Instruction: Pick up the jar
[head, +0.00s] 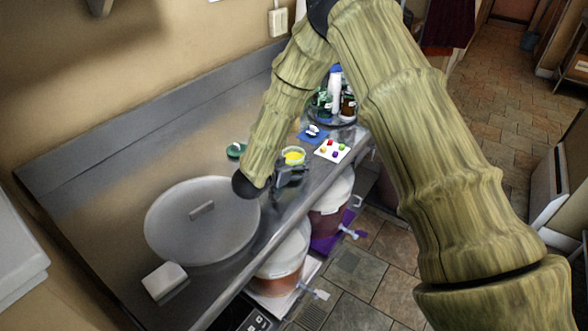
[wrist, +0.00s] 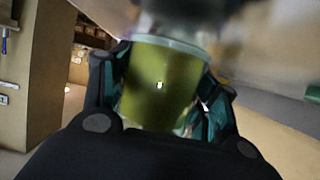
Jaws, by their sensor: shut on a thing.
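The jar (head: 293,156), with yellow contents, is at my gripper over the metal counter in the head view. In the wrist view the jar (wrist: 160,85) looks yellow-green with a pale rim and fills the middle between the fingers. My gripper (head: 291,174) is shut on the jar, with one dark finger on each side of it in the wrist view (wrist: 162,92). Part of the jar is hidden by my gripper in the head view. I cannot tell whether the jar touches the counter.
A large round grey lid (head: 190,235) and a white block (head: 165,281) lie on the counter (head: 115,180). A white card with coloured pieces (head: 326,155), a blue mat (head: 304,137) and bottles (head: 348,106) stand near. Buckets with taps (head: 282,262) sit below the front edge.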

